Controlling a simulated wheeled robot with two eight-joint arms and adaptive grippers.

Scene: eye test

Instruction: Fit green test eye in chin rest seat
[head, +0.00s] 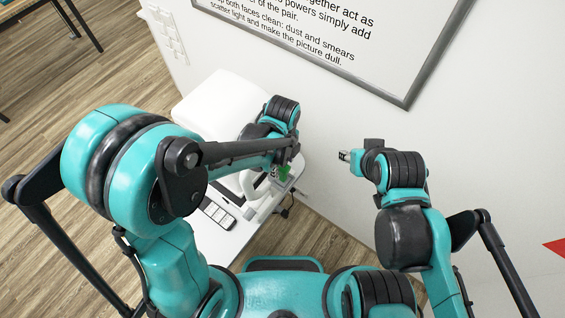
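The green test eye (285,173) shows as a small green patch at the fingertips of my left gripper (279,172). The gripper appears shut on it, partly hidden by my own wrist. Below and left of it a white curved frame (254,187), which looks like the chin rest, stands on the white table. Its seat is hidden, and I cannot tell whether the eye touches it. My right gripper (345,156) is to the right, near the wall and away from the table, and points left. It looks empty, but its finger opening is too small to judge.
The white table (235,240) stands against the white wall. A large white device (215,104) is at its back left, and a grey keypad or remote (217,213) lies near its front. A framed poster (330,38) hangs above. A dark cable (287,203) hangs at the table's right edge.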

